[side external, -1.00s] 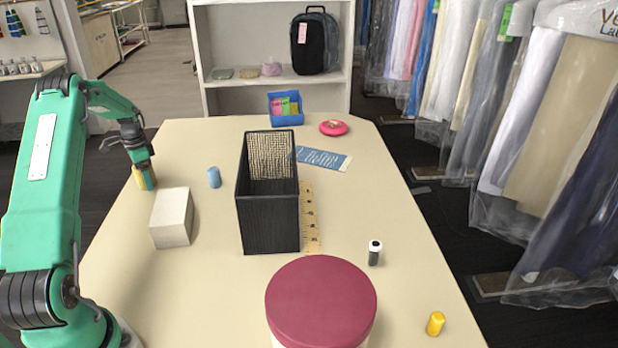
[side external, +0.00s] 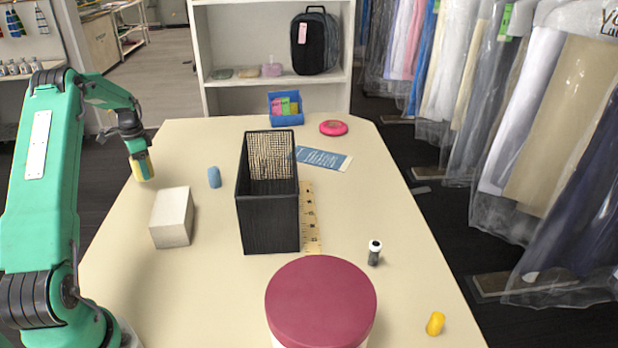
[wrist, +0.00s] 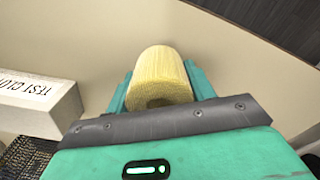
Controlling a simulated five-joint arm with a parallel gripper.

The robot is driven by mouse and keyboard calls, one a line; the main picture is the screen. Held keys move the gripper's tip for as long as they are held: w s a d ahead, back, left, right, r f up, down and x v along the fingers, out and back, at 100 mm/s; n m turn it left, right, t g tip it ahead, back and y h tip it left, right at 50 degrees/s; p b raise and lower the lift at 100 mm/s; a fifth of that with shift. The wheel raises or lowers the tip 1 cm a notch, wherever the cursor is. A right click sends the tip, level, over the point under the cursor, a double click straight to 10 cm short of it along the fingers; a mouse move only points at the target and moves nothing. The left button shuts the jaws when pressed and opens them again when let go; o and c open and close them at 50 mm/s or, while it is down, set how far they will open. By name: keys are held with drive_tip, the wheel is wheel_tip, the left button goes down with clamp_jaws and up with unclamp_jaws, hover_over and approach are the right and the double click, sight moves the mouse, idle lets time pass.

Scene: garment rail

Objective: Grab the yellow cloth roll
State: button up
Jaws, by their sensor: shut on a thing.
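The yellow cloth roll (side external: 146,168) is at the left edge of the table in the side view. My gripper (side external: 141,160) is shut on it from above, and the roll appears slightly above the tabletop. In the wrist view the pale yellow, woven-looking roll (wrist: 161,74) sits between the two green fingers of my gripper (wrist: 160,88), with a dark hollow at its near end. Its lower end is only partly visible in the side view.
A white box (side external: 172,218) stands close by; the wrist view shows its lettering (wrist: 38,88). A blue roll (side external: 214,177), black mesh bin (side external: 268,222), ruler (side external: 311,220), maroon-lidded tub (side external: 321,300), small dark cylinder (side external: 374,254) and small yellow piece (side external: 435,323) occupy the table.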

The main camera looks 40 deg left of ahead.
drive_tip(key=w+d+r, duration=0.4)
drive_tip(key=d+r, duration=0.4)
drive_tip(key=d, duration=0.3)
drive_tip(key=shift+w, duration=0.1)
idle(0.4)
